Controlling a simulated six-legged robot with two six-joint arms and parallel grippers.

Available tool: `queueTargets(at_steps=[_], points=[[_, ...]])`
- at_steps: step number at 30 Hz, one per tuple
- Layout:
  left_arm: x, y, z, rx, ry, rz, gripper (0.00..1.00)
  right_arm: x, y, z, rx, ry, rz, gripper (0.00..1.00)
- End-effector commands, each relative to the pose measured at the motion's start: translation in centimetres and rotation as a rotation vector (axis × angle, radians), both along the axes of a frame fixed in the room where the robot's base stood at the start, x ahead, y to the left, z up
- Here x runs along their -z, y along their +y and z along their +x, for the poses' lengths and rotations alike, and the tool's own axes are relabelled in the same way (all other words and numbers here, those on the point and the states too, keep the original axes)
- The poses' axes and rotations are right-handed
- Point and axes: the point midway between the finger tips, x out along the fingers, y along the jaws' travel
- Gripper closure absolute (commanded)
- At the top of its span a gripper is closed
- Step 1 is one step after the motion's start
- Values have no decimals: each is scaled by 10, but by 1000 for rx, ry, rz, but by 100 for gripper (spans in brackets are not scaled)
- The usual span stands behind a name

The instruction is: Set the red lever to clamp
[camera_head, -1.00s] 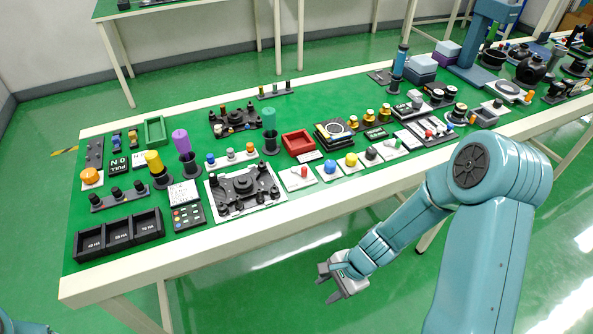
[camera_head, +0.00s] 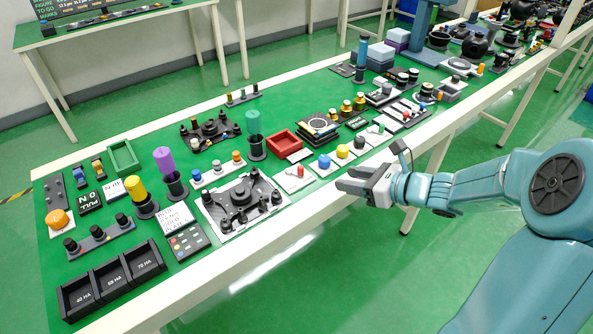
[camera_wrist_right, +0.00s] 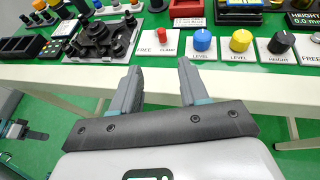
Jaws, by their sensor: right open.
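The red lever (camera_head: 299,170) is a small red knob on a white plate near the front edge of the green table. In the right wrist view, the red lever (camera_wrist_right: 163,33) stands on a plate marked FREE at the left and CLAMP at the right. My right gripper (camera_head: 343,180) is open and empty, just off the table's front edge, to the right of the lever. In the right wrist view, the open fingers of the right gripper (camera_wrist_right: 157,72) point towards the table edge, with the lever beyond them. My left gripper is not in view.
A blue knob (camera_head: 324,161) and a yellow knob (camera_head: 342,151) stand to the right of the lever. A black fixture on a white plate (camera_head: 210,212) lies to its left, and a red tray (camera_head: 284,144) behind it. The floor before the table is clear.

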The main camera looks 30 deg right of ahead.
Motion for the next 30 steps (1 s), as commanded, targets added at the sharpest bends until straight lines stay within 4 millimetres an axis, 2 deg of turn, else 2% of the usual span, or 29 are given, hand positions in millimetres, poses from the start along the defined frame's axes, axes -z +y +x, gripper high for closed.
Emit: queueTargets(at_steps=[4,8,21,25,30], points=[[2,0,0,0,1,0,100,1,-2,7,5,-9,8,56],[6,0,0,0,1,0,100,12,4,27,1,-7,8,56],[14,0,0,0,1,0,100,50,32,116,3,-5,6,56],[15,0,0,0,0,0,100,56,38,132,4,-6,5,56],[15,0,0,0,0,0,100,60,41,142,7,-5,4,56]])
